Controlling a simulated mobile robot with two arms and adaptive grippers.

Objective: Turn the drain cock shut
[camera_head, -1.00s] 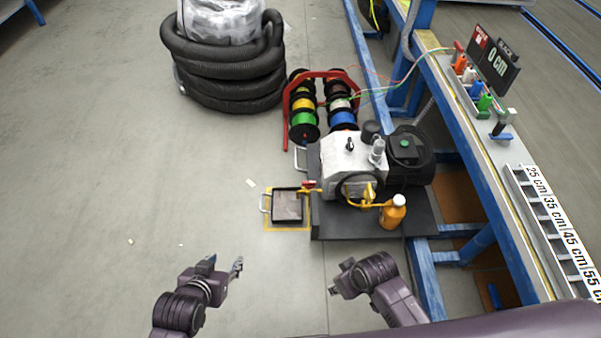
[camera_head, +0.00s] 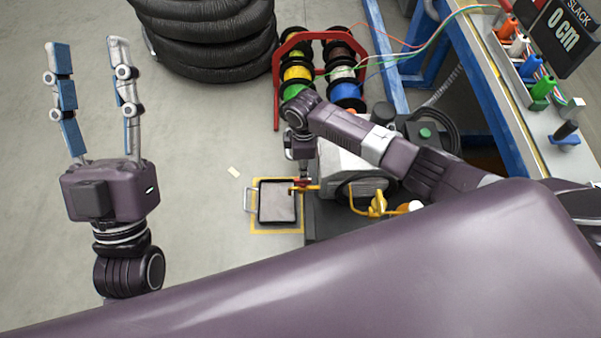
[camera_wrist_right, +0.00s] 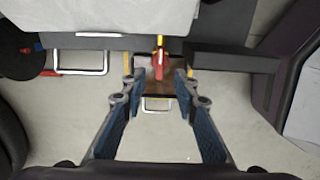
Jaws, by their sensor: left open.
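The drain cock has a small red handle (camera_head: 301,183) on the yellow pipe (camera_head: 312,188) at the left side of the grey pump, over the drip tray (camera_head: 263,205). In the right wrist view the red handle (camera_wrist_right: 159,65) lies between the two blue-padded fingers of my right gripper (camera_wrist_right: 158,80). Those fingers are spread, with a gap on both sides of it. In the head view my right gripper (camera_head: 301,172) points down at the cock, its fingers mostly hidden. My left gripper (camera_head: 88,47) is open and empty at the far left, fingers up.
The pump (camera_head: 345,165) is partly covered by my right arm. A rack of coloured cable spools (camera_head: 296,72) stands behind it, and a black hose coil (camera_head: 210,40) stands at the back. A workbench (camera_head: 515,105) runs along the right. The floor on the left is clear.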

